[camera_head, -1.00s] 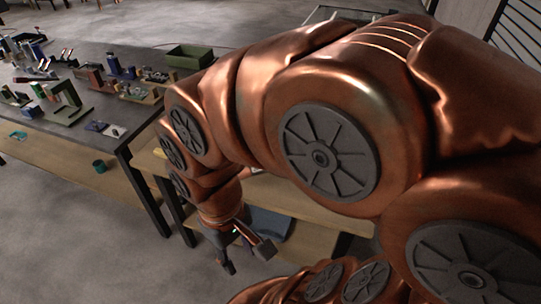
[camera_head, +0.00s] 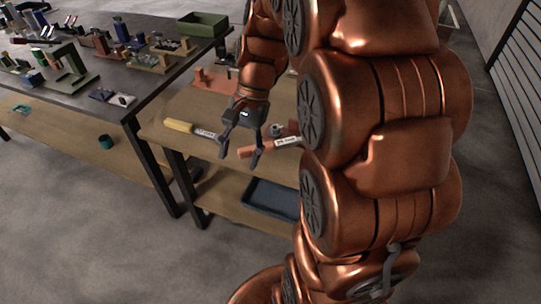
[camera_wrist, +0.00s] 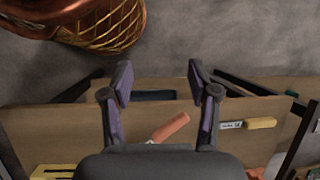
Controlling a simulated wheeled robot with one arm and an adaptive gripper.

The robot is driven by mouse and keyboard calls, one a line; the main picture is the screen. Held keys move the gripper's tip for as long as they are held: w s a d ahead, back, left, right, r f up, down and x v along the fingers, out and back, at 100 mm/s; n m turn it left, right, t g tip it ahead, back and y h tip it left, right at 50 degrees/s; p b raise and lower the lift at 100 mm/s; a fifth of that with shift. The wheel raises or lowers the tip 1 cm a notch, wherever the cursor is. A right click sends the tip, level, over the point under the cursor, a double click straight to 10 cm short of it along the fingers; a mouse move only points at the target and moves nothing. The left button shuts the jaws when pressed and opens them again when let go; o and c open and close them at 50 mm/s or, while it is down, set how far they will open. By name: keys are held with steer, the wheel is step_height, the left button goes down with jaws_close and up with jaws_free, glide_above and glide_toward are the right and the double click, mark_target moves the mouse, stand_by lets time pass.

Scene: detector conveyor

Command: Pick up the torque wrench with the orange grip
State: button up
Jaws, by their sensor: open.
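The torque wrench with the orange grip (camera_head: 262,149) lies on the wooden bench (camera_head: 160,131), its grip toward the front edge. A white label shows beside the grip; my arm hides the part further right. In the wrist view the orange grip (camera_wrist: 170,127) shows between my fingers, slanted, its lower end running behind my gripper's body. My gripper (camera_head: 238,155) is open and empty, pointing down over the bench's front edge, with the orange grip near its right finger. Both spread fingers show in the wrist view (camera_wrist: 160,76). I cannot tell the height gap.
A similar tool with a yellow grip (camera_head: 179,125) lies left of my gripper. A dark table (camera_head: 110,105) crowded with small fixtures stands at the left. A blue tray (camera_head: 268,200) sits on the lower shelf. The floor in front is clear.

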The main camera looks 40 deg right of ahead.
steer(key=w+d+f+m+t+y+b, duration=0.25)
steer(key=w+d+f+m+b, duration=0.35)
steer(key=w+d+f, duration=0.4)
steer(key=m+t+y+b, duration=0.1)
steer(key=m+t+b, duration=0.1)
steer(key=m+b, duration=0.3)
glide_toward(269, 143)
steer(key=x, duration=0.2)
steer(key=shift+w+a+f, duration=0.1)
steer(key=shift+a+f, duration=0.05)
steer(key=shift+f, duration=0.3)
steer(key=shift+x, duration=3.75)
steer(key=shift+a, duration=0.15)
jaws_close()
